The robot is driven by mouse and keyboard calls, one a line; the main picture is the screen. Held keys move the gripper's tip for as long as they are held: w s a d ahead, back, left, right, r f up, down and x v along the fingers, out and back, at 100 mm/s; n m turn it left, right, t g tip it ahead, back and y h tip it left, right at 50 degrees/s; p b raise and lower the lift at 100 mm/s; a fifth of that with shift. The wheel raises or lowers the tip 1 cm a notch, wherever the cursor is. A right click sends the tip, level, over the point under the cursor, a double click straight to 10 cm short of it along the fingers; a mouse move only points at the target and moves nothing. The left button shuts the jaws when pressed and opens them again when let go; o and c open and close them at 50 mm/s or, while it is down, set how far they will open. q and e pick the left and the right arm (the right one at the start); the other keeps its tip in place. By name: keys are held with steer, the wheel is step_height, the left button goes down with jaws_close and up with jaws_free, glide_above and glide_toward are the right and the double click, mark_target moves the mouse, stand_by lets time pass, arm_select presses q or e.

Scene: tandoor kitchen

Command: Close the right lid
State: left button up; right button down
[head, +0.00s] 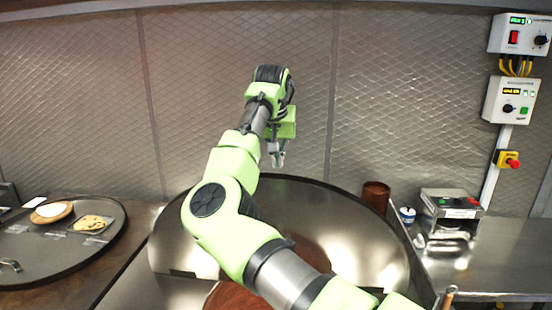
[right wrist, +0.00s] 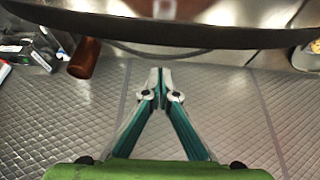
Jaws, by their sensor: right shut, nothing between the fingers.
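The right lid (head: 345,225) is a large round, shiny dark metal disc in the middle of the head view. It appears raised and tilted, with its far rim toward the back wall. My right arm crosses in front of it and hides part of its face. My right gripper (head: 277,158) is at the lid's far upper rim, pointing down, shut and empty. In the right wrist view the shut fingertips (right wrist: 160,77) are close to the dark lid rim (right wrist: 160,32), with a small gap visible between. My left gripper is not in view.
A round dark surface (head: 45,262) with flatbreads (head: 90,223) lies at left. A brown cup (head: 375,196), a small blue-white jar (head: 407,214) and a metal device (head: 450,212) stand right of the lid. The quilted metal wall (head: 400,90) is close behind; control boxes (head: 512,100) hang at right.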

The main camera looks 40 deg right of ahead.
steer(key=s+a+p, duration=0.1)
steer(key=s+a, duration=0.1)
steer(key=shift+s+a+f, duration=0.1)
steer(key=shift+a, duration=0.3)
steer(key=shift+a, duration=0.1)
